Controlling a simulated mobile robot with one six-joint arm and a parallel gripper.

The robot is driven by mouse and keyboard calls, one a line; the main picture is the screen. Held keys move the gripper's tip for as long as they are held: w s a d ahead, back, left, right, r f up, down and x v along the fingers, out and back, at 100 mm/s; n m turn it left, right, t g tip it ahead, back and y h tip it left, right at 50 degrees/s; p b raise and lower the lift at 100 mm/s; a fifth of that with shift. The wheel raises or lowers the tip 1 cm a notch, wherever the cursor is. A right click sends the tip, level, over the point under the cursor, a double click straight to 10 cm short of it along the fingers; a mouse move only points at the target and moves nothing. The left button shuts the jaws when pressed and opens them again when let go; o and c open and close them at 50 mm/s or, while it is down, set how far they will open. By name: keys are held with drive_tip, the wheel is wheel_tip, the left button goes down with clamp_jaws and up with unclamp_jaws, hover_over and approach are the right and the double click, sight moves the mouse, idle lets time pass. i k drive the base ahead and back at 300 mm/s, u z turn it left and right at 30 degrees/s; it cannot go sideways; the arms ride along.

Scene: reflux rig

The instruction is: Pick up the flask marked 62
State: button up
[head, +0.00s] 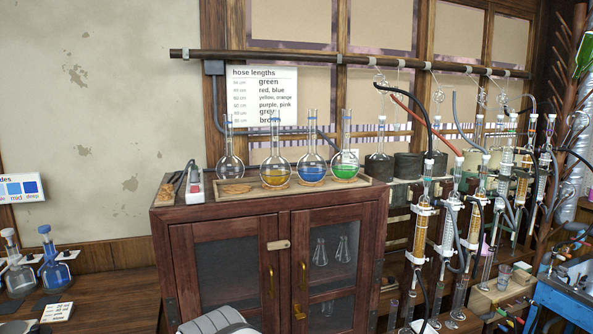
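Several round long-necked flasks stand on cork rings on top of the wooden cabinet (221,212). The yellow, blue and green ones stand in a shallow wooden tray (300,191). Any numbers on the flasks are too small to read, so I cannot tell which is marked 62. My gripper is not in view.
A small device (194,185) sits left of the flasks. Dark pots (379,166) stand to their right. Tall glass columns with hoses (420,235) crowd the right side. Two stoppered flasks (55,272) stand on the low bench at left. A rail (340,60) runs above.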

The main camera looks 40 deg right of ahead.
sight(346, 165)
drive_tip(key=u, duration=0.1)
drive_tip(key=k, duration=0.7)
drive_tip(key=z, duration=1.3)
drive_tip(key=i, duration=0.65)
drive_tip(key=z, duration=0.05)
